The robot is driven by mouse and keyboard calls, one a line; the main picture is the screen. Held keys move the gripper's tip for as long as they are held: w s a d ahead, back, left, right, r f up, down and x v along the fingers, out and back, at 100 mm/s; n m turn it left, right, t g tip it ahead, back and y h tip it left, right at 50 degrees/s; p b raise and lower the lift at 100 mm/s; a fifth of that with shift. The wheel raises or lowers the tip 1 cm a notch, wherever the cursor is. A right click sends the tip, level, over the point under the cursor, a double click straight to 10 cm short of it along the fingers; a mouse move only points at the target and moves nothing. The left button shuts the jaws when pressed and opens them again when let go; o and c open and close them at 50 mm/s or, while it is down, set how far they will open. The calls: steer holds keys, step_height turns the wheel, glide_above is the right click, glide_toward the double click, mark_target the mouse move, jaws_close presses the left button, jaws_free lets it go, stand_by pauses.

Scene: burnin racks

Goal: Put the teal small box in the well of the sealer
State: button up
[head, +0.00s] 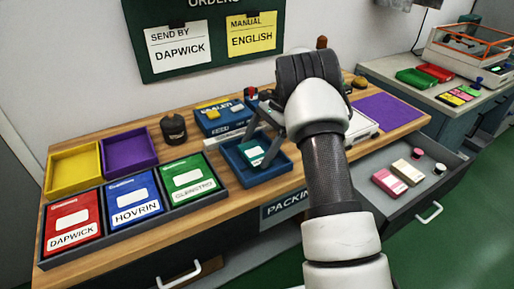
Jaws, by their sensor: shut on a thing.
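The teal small box (251,154), with a white label, shows at or just above the blue well (266,178) of the sealer (222,120). I cannot tell whether it touches the well's floor. My gripper (264,150) comes down from the upper right and is shut on the teal box. My arm and gripper hide part of the well's right side and the bench behind it. The sealer's blue body stands behind the well, with yellow and grey parts on top.
A tray (134,231) with red, blue and green labelled boxes lies left of the well. Yellow (75,169) and purple (130,151) trays and a dark round object (173,129) stand behind it. An open drawer (408,205) with small items is at right. A purple mat (391,110) lies bare at the bench's right end.

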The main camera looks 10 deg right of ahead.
steer(key=o, duration=0.9)
